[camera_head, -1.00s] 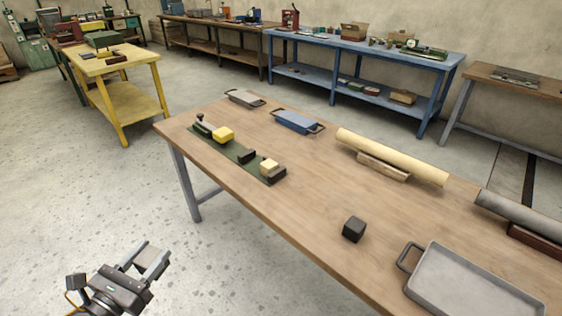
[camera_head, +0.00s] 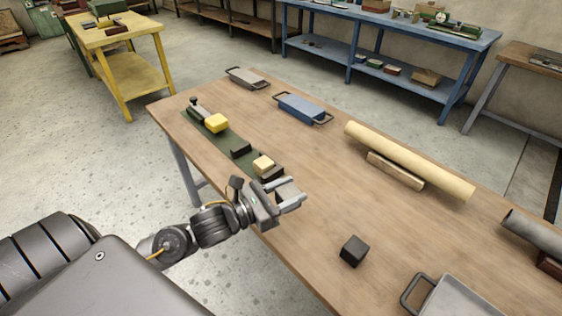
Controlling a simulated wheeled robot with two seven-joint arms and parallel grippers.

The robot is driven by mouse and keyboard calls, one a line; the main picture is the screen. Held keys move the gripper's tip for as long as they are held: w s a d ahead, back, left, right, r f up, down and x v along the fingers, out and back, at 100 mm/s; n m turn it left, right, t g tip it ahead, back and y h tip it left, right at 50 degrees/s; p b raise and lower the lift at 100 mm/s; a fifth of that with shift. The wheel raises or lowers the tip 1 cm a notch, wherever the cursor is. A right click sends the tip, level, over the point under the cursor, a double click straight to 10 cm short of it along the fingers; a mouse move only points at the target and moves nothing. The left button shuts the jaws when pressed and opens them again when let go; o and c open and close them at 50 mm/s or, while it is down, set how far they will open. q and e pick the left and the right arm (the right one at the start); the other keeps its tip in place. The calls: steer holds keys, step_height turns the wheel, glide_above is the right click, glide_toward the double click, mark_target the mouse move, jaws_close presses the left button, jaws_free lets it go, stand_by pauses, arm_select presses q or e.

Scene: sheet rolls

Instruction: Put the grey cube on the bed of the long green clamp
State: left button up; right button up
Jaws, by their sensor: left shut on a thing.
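The long green clamp (camera_head: 222,140) lies near the table's left edge. A yellow block (camera_head: 216,122) and a cream block (camera_head: 263,163) sit on it, with dark jaw pieces (camera_head: 240,149) along its bed. My left gripper (camera_head: 290,196) is over the table edge, just in front of the clamp's near end. It is shut on a grey cube (camera_head: 286,189), which is partly hidden between the fingers. My right gripper is not in view.
A dark cube (camera_head: 354,251) stands alone on the table (camera_head: 300,240). A grey tray (camera_head: 455,300) is at the lower right. A cream roll (camera_head: 410,160) lies by a wooden block (camera_head: 395,171). A blue tray (camera_head: 303,108) is farther back. Table around the dark cube is clear.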

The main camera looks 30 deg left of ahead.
arm_select(q)
steer(key=w+a+r+n+y+b, duration=0.1)
steer(key=w+a+r+y, duration=0.15)
steer(key=a, duration=0.55)
steer(key=n+t, duration=0.1)
glide_above(251, 161)
steer(key=shift+y, duration=0.35)
steer(key=f, duration=0.4)
steer(key=f+p, duration=0.1)
steer(key=f, duration=0.2)
steer(key=shift+s+d, duration=0.3)
steer(key=shift+s, duration=0.1)
steer(key=shift+w+a+f, duration=0.15)
steer(key=shift+w+f, duration=0.05)
steer(key=shift+f, duration=0.1)
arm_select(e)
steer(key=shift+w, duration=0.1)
arm_select(q)
step_height(251, 161, down, 4)
steer(key=shift+w+a+r, duration=0.1)
steer(key=shift+a+r, duration=0.05)
steer(key=shift+r, duration=0.1)
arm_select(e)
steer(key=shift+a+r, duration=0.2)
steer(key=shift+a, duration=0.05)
